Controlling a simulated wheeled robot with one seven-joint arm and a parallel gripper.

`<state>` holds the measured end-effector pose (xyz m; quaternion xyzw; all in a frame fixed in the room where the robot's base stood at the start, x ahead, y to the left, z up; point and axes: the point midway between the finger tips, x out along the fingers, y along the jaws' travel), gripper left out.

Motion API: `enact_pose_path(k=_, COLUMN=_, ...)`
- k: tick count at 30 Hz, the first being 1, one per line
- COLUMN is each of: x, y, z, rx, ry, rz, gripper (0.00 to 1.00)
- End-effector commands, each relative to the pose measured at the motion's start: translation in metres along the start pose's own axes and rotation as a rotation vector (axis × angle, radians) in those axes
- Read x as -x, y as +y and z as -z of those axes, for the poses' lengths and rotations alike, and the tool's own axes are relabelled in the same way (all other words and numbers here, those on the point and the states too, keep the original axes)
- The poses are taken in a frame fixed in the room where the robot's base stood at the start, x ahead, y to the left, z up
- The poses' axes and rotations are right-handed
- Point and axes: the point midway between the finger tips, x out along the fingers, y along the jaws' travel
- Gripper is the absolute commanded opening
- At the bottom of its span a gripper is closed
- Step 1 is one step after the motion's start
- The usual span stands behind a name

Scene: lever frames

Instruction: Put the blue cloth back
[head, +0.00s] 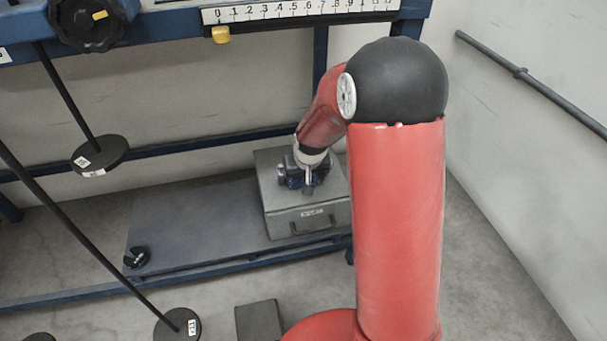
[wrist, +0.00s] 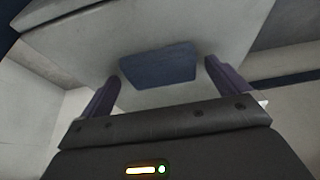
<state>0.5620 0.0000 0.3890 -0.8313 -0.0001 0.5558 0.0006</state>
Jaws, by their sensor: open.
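A flat blue rectangle, which looks like the folded blue cloth (wrist: 158,64), lies on a pale grey surface in the wrist view. My gripper (wrist: 163,70) is open, with one dark finger on each side of the cloth's near edge and nothing between them. In the head view my gripper (head: 306,184) points down over the lid of a grey case (head: 303,220) with a front handle. Dark blue shapes show there, but I cannot tell cloth from gripper. Whether the fingers touch the lid is unclear.
The case stands at the right end of a low grey shelf (head: 200,222) in a blue frame. A small black knob (head: 137,257) sits at the shelf's left. Rods with black discs (head: 100,154) hang at left. A numbered scale (head: 300,10) runs above. The shelf's middle is clear.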

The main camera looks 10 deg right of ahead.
Motion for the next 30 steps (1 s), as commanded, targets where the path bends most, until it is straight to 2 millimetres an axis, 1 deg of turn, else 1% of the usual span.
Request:
enact_pose_path(k=5, x=0.033, y=0.001, z=0.002, rx=0.000, ry=0.005, rz=-0.001, gripper=1.00)
enact_pose_path(k=9, x=0.066, y=0.001, z=0.002, rx=-0.001, ry=0.006, rz=-0.001, gripper=1.00)
enact_pose_path(k=12, x=0.086, y=0.000, z=0.002, rx=-0.001, ry=0.005, rz=-0.001, gripper=1.00)
enact_pose_path(k=15, x=0.102, y=0.000, z=0.001, rx=0.000, ry=0.004, rz=-0.001, gripper=1.00)
enact_pose_path(k=20, x=0.117, y=0.000, z=0.000, rx=0.001, ry=0.002, rz=0.000, gripper=1.00)
enact_pose_path(k=23, x=0.130, y=0.000, z=-0.003, rx=0.001, ry=0.008, rz=-0.002, gripper=1.00)
enact_pose_path(k=26, x=0.159, y=0.000, z=-0.013, rx=0.003, ry=0.022, rz=-0.009, gripper=1.00)
enact_pose_path(k=29, x=0.200, y=0.000, z=-0.036, rx=0.006, ry=0.040, rz=-0.015, gripper=1.00)
enact_pose_path(k=30, x=0.216, y=-0.001, z=-0.047, rx=0.006, ry=0.047, rz=-0.017, gripper=1.00)
